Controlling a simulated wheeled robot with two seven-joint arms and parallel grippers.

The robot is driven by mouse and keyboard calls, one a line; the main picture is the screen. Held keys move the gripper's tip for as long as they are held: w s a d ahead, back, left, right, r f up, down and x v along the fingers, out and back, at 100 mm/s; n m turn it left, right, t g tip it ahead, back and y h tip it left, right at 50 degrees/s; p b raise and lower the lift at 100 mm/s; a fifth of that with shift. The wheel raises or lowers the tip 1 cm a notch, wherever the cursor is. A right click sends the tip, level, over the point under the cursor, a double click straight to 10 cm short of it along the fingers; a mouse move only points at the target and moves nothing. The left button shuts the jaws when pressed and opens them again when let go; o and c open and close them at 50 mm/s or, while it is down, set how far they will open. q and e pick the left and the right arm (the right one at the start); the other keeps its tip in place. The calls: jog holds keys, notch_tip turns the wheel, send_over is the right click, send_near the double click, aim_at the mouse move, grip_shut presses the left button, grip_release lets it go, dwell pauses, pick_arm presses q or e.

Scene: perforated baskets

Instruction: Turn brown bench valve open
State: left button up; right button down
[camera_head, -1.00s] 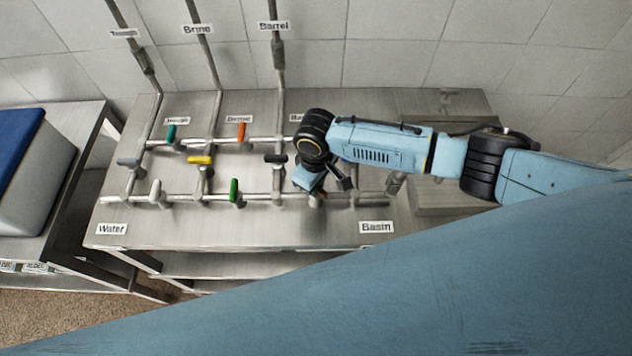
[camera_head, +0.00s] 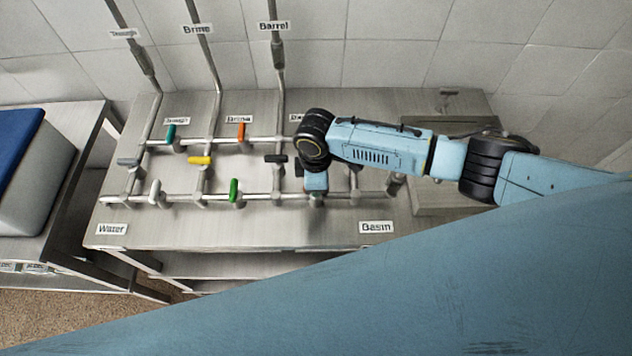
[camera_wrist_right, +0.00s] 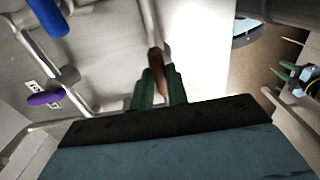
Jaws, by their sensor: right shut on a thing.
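The brown valve handle (camera_wrist_right: 156,66) shows in the right wrist view, standing between my two green fingers. My right gripper (camera_wrist_right: 157,80) is shut on it. In the head view my right gripper (camera_head: 316,190) is over the front pipe of the bench, at the right end of the row of valves. There my wrist and gripper hide the brown handle. My left gripper is not in view.
The steel bench (camera_head: 250,232) carries pipes with other handles: black (camera_head: 276,158), green (camera_head: 234,190), white (camera_head: 155,191), yellow (camera_head: 200,160) and orange (camera_head: 241,131). Blue (camera_wrist_right: 46,16) and purple (camera_wrist_right: 44,98) handles show in the wrist view. A blue-lidded bin (camera_head: 22,165) stands left.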

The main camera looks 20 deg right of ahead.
jog(key=shift+r, duration=0.1)
dwell(0.3)
jog(key=c, duration=1.4)
grip_release()
notch_tip(320, 180, up, 13)
jog(key=shift+r+b, duration=0.15)
jog(key=shift+b, duration=0.25)
